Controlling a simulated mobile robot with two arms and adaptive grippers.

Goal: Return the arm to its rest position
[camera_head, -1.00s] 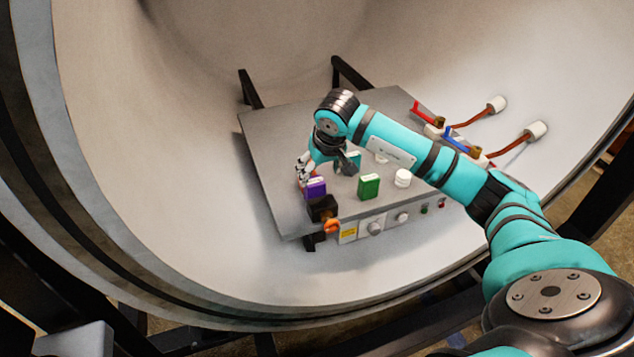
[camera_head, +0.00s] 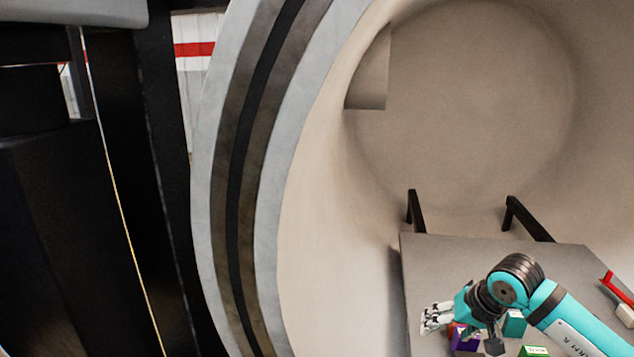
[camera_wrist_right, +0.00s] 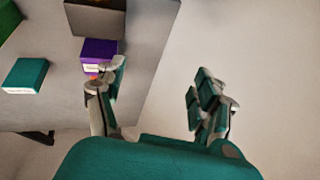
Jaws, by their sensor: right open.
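My right arm (camera_head: 573,325) is teal and reaches into the furnace chamber from the lower right of the head view. Its gripper (camera_head: 424,318) is over the left edge of the grey plate (camera_head: 450,262). In the right wrist view my right gripper (camera_wrist_right: 152,98) is open, with nothing between its fingers. A purple block (camera_wrist_right: 98,52) stands beyond its left finger; it also shows partly hidden under the gripper in the head view (camera_head: 464,339). A teal block (camera_wrist_right: 25,74) is further left. My left gripper is in neither view.
The furnace's round rim (camera_head: 222,190) curves down the left of the head view. Two black bars (camera_head: 527,220) rise behind the plate. A red handle (camera_head: 616,288) is at the right edge, and a green block (camera_head: 533,351) is at the bottom. The upper chamber is empty.

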